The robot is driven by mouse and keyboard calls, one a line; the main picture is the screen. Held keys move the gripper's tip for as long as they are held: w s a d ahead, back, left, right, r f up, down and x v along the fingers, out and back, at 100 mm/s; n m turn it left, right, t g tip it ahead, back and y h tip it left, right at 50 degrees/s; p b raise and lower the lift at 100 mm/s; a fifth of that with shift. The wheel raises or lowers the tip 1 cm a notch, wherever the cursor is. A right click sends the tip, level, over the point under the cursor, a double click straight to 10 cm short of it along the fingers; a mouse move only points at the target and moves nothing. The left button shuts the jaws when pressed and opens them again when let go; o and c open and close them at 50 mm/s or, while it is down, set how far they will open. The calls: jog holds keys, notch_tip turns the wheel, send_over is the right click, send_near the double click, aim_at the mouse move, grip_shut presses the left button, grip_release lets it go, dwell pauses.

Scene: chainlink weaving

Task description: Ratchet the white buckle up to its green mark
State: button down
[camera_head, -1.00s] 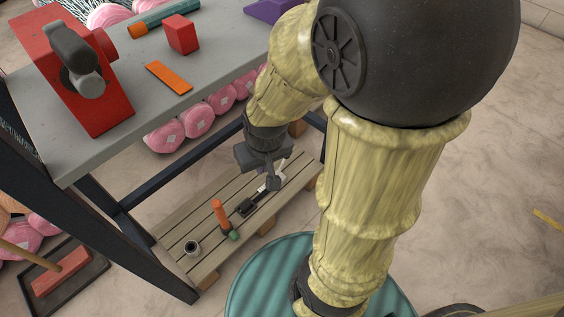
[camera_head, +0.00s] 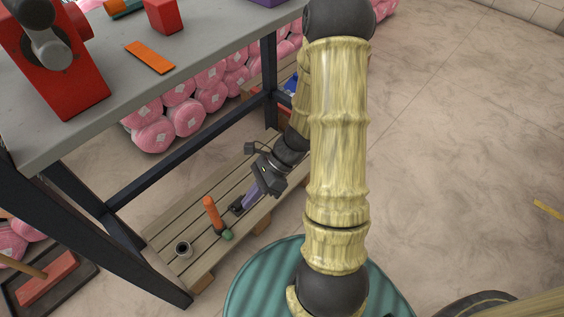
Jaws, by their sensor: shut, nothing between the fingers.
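My gripper (camera_head: 268,178) is low over the slatted wooden shelf (camera_head: 170,225) under the workbench, seen from above and partly behind my arm. Its jaws are shut and empty. Just below and left of it is a pale purple strip (camera_head: 250,193), with a small black piece (camera_head: 237,205) at its lower end. I cannot tell whether the gripper touches the strip. I cannot make out the white buckle; it may be hidden by the gripper. No green mark on a strap can be made out.
An orange-handled item (camera_head: 211,212), a green piece (camera_head: 228,234) and a small dark cup (camera_head: 183,249) are on the shelf left of the gripper. Dark bench legs (camera_head: 269,65) and the grey bench top (camera_head: 110,120) bound the space. Floor to the right is mostly clear.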

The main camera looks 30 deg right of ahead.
jog(key=w+d+f+m+t+b, duration=0.3)
jog(key=w+d+f+m+t, duration=0.35)
jog(key=m, duration=0.65)
jog(key=w+d+f+m+t+b, duration=0.2)
jog(key=w+d+f+m+t, duration=0.25)
jog(key=f+m+t, duration=0.6)
jog(key=d+f+m+h, duration=0.2)
jog(key=d+m+h, duration=0.2)
jog(key=m, duration=0.2)
jog(key=d+f+m+t+h+b, duration=0.1)
jog(key=d+f+m+h, duration=0.2)
jog(key=d+m+h, duration=0.2)
jog(key=shift+f+m+b, duration=0.25)
jog(key=shift+m+b, duration=0.05)
jog(key=shift+m, duration=0.55)
jog(key=shift+w, duration=0.15)
jog(key=w+d+f+b, duration=0.1)
jog(key=w+f+b, duration=0.1)
jog(key=w+b, duration=0.6)
jog(key=w, duration=0.4)
jog(key=shift+w+d, duration=0.35)
jog(key=shift+d, duration=0.05)
jog(key=shift+d, duration=0.2)
